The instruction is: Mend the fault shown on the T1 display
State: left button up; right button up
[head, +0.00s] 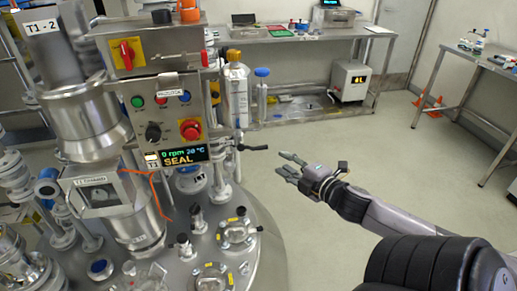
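The T1 display (183,156) sits at the bottom of the steel control box and reads "0 rpm 20 °C" and "SEAL". The control box (172,112) carries a red stop button (190,129), a black knob (153,133), green, red and blue buttons, and a red-on-yellow switch (126,54) higher up. Below it is the round steel vessel lid (210,215) with several ports and clamps. My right gripper (281,163) is right of the lid, apart from it, with its fingers spread and nothing between them. My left gripper is not in view.
A steel bench (285,36) stands at the back, with a white device (350,82) under it. A side table (490,62) is at the right, with orange cones near it. A large bottle (236,90) stands behind the control box. The floor right of the vessel is clear.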

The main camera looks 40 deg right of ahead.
aim_at(260, 148)
jog(key=w, duration=0.4)
jog(key=w+d+f, duration=0.1)
jog(key=w, duration=0.3)
jog(key=w+f, duration=0.1)
jog(key=w, duration=0.3)
jog(key=shift+w+d+f, duration=0.15)
jog(key=shift+w, duration=0.1)
grip_shut()
dwell(0.5)
